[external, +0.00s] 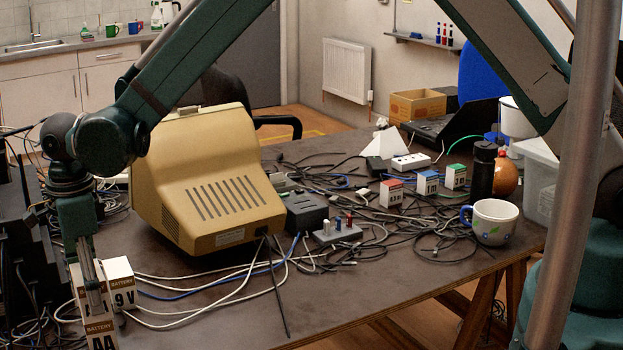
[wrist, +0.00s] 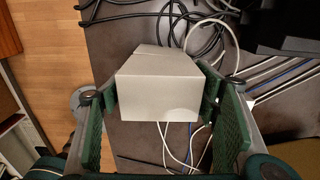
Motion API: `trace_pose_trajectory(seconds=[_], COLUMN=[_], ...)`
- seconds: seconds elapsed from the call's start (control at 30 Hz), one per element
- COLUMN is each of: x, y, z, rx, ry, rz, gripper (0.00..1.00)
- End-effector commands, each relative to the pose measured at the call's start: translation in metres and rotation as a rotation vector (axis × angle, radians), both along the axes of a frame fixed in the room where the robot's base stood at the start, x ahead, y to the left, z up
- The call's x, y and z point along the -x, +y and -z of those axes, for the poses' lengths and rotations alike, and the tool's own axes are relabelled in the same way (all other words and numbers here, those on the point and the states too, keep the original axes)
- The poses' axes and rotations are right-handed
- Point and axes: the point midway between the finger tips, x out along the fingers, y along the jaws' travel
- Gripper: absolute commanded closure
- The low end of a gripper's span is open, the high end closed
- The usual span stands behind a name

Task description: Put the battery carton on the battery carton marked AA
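A pale battery carton (wrist: 160,97) sits between the two green finger pads of my gripper (wrist: 159,98) in the wrist view. The pads appear to press on its left and right sides. In the external view my gripper (external: 93,290) is low at the left, with a finger across the cartons. The carton marked AA (external: 101,331) shows at the bottom, just below the fingertip. The carton marked 9V (external: 122,284) shows right of the finger, and a white carton part (external: 76,284) shows left of it. The finger hides how these parts meet.
A beige monitor (external: 212,185) stands close right of my gripper. White and blue cables (external: 190,308) run over the table. Small coloured cartons (external: 391,193), a mug (external: 490,222) and a dark bottle (external: 481,170) stand at the right. The front middle of the table (external: 370,290) is mostly bare.

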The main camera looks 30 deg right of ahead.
Motion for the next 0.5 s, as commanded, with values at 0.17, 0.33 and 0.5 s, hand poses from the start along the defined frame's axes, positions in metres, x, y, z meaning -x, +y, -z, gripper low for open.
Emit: trace_pose_trajectory(seconds=[0.17,0.33,0.5], x=[0.0,0.0,0.0], y=[0.0,0.0,0.0], z=[-0.0005,-0.0006,-0.003], rx=[0.0,0.0,0.0], ry=[0.0,0.0,0.0], rz=[0.0,0.0,0.0], gripper=[0.31,0.31,0.31])
